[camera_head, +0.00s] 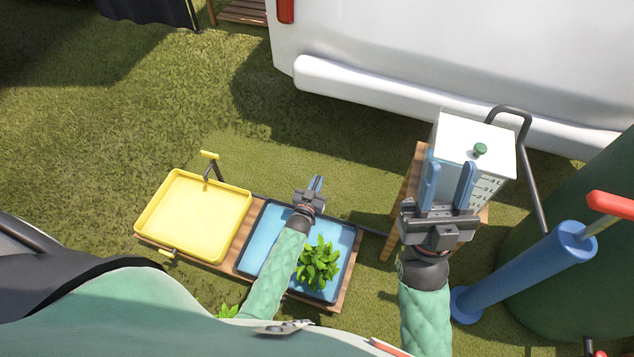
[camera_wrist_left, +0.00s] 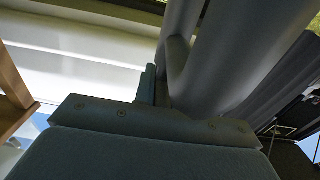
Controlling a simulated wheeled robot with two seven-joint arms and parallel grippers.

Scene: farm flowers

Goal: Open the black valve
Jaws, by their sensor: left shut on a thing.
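My left gripper (camera_head: 316,184) is at the back edge of the blue tray (camera_head: 347,238), its blue fingers close together. It is shut on a dark part there, apparently the black valve; the fingers and hand mostly hide it in the head view. In the left wrist view, a finger (camera_wrist_left: 147,86) is right against a dark grey branching pipe (camera_wrist_left: 225,55). My right gripper (camera_head: 448,186) is open and empty, fingers apart, in front of the white tank (camera_head: 470,140) in the head view.
A yellow tray (camera_head: 195,214) with a yellow-handled pipe (camera_head: 209,157) stands left of the blue tray. A green plant (camera_head: 318,264) is in the blue tray. A blue pump (camera_head: 525,272) stands at right. A white vehicle (camera_head: 420,45) is behind; grass is open at left.

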